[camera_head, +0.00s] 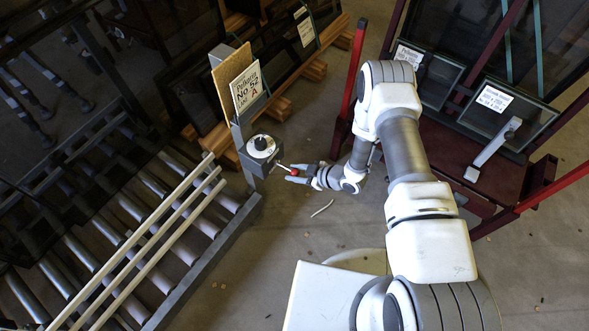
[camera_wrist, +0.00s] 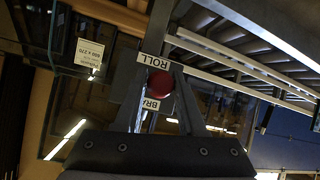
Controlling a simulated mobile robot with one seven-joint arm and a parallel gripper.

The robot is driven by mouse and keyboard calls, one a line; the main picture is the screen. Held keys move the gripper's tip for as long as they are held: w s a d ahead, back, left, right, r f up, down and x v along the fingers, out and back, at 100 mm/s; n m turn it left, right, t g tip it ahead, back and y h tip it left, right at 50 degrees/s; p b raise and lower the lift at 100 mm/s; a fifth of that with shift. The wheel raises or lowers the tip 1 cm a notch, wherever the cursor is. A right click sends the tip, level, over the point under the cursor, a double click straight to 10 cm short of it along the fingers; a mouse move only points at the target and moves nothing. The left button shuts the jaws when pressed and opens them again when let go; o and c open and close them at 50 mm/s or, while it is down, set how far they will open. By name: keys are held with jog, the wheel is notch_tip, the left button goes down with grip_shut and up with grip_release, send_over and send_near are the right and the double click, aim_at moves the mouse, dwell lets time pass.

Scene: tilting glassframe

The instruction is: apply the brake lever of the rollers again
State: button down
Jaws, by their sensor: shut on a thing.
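The brake lever has a thin rod and a red ball knob (camera_head: 293,172). The rod comes out of a grey box (camera_head: 258,158) with a round white-and-black dial on top, on a post at the end of the roller track. My gripper (camera_head: 291,174) reaches in from the right, its fingers shut around the red knob. In the wrist view the red knob (camera_wrist: 160,84) sits between the two fingers. Labels partly reading "ROLL" (camera_wrist: 168,61) and "BRA" (camera_wrist: 151,104) show behind it, partly covered. The rod is mostly hidden in the wrist view.
The roller track (camera_head: 130,215) with pale rails fills the left. A board with a paper sign (camera_head: 246,88) stands above the box. Glass panes on wooden beams lie behind. A dark red rack (camera_head: 500,170) with labelled panes stands right. The floor (camera_head: 290,235) below my gripper is mostly clear.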

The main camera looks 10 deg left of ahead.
aim_at(287, 168)
jog(key=r+h, duration=0.1)
jog(key=r+h+p, duration=0.1)
jog(key=r+g+h+p, duration=0.1)
jog(key=shift+w+a+h, duration=0.15)
jog(key=shift+a+h, duration=0.1)
jog(key=shift+h, duration=0.05)
jog(key=shift+w+a+r+g+h+p, duration=0.1)
jog(key=shift+a+r+g+h+p, duration=0.15)
jog(key=shift+g+h+p, duration=0.25)
jog(key=c, duration=0.5)
grip_release()
jog(key=shift+r, duration=0.15)
jog(key=p+v, duration=0.4)
jog(key=v, duration=1.3)
jog(key=shift+s+a+r, duration=0.15)
jog(key=shift+s+r, duration=0.05)
